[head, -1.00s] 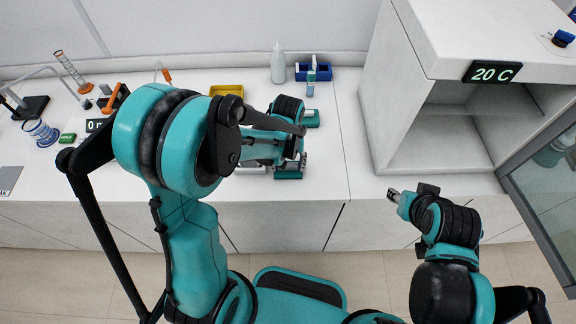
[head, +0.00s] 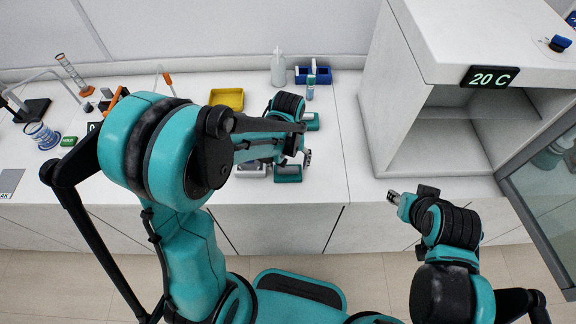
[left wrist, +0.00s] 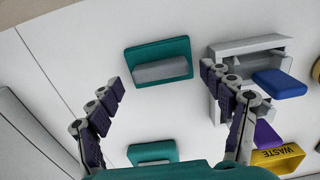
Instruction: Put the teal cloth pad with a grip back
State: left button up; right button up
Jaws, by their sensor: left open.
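A teal pad with a grey grip (head: 288,174) lies on the white bench near its front edge; in the left wrist view this pad (left wrist: 160,50) lies beyond my open fingers, framed between them. A second teal pad (head: 312,122) lies farther back; it also shows in the left wrist view (left wrist: 152,153), partly hidden by my gripper body. My left gripper (head: 291,158) is open and empty above the bench, apart from the nearer pad; its fingers show in the left wrist view (left wrist: 160,80). My right gripper (head: 394,196) hangs in front of the bench, its jaws too small to read.
A grey-white holder (left wrist: 262,43) with a blue piece stands beside the nearer pad. A yellow waste tray (head: 227,98), a white bottle (head: 278,68) and a blue rack (head: 320,76) stand behind. The white cabinet (head: 380,110) rises at the right. Bench right of the pads is clear.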

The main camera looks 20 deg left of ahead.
aim_at(288, 168)
pick_arm(q)
notch_tip(288, 168, up, 9)
jog(key=p, duration=0.2)
jog(key=s+a+r+m+t, duration=0.3)
jog(key=s+r+t, duration=0.4)
jog(key=s, duration=0.3)
jog(key=shift+s+a+r, duration=0.2)
jog(key=shift+a+r, duration=0.05)
jog(key=shift+a, duration=0.6)
